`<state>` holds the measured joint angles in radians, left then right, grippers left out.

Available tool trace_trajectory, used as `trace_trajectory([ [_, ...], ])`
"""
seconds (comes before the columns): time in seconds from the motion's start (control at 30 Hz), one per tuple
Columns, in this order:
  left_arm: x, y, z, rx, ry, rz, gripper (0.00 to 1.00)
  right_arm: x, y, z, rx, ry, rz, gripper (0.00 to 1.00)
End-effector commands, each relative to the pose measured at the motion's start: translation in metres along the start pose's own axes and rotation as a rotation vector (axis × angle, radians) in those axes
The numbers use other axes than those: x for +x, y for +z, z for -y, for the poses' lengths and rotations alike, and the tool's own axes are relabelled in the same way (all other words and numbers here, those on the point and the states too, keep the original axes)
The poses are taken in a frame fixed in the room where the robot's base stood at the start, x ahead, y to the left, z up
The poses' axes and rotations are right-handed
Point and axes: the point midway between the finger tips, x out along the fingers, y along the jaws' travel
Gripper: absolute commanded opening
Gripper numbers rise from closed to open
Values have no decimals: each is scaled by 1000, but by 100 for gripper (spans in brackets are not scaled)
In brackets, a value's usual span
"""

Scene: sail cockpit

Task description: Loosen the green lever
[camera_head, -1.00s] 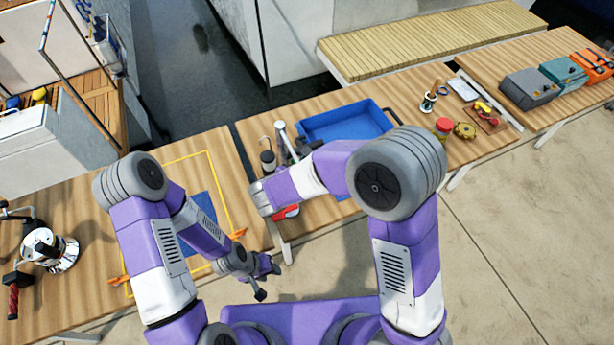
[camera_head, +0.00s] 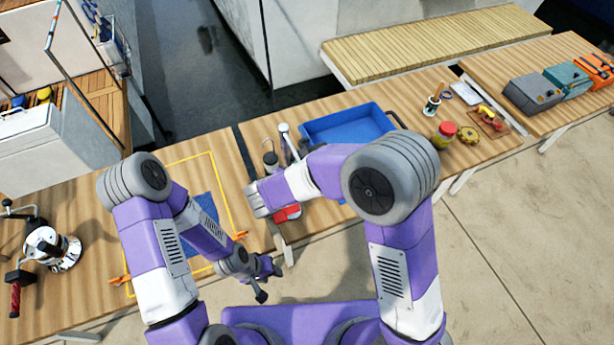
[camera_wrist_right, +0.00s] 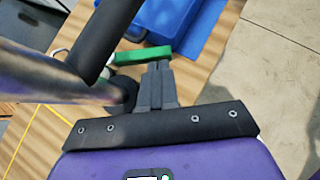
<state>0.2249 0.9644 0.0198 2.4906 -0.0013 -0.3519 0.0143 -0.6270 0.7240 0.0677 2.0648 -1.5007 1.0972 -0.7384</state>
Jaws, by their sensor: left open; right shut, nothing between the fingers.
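The green lever (camera_wrist_right: 142,55) shows in the right wrist view as a short bright green bar, just beyond my fingertips. My right gripper (camera_wrist_right: 158,68) is shut and empty, its tips at or very near the lever's edge; whether they touch it I cannot tell. A dark tube (camera_wrist_right: 108,38) and a thick silver bar (camera_wrist_right: 50,78) cross close to the left of the fingers. In the head view my right forearm covers the lever and the right fingers. My left gripper (camera_head: 264,280) is open and empty in front of the table.
A blue tray (camera_head: 350,128) lies behind my right forearm. A red object (camera_head: 287,213) shows beside my right wrist. A jar with a red lid (camera_head: 444,134) and a yellow gear-like part (camera_head: 468,135) stand to the right.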

Motion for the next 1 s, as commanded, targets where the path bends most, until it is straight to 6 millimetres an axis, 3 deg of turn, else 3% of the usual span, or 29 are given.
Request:
trace_trajectory([
  [0.27,0,0,0,0,0,0,43,-2,-1,-1,0,1,0,0],
  [0.47,3,0,1,0,0,0,43,-18,-16,-5,0,1,0,0],
  [0.8,-2,0,-1,0,0,0,43,-91,-20,-10,5,0,1,0],
  [1.0,-3,0,-1,0,0,0,43,-117,-20,-11,5,-2,0,0],
])
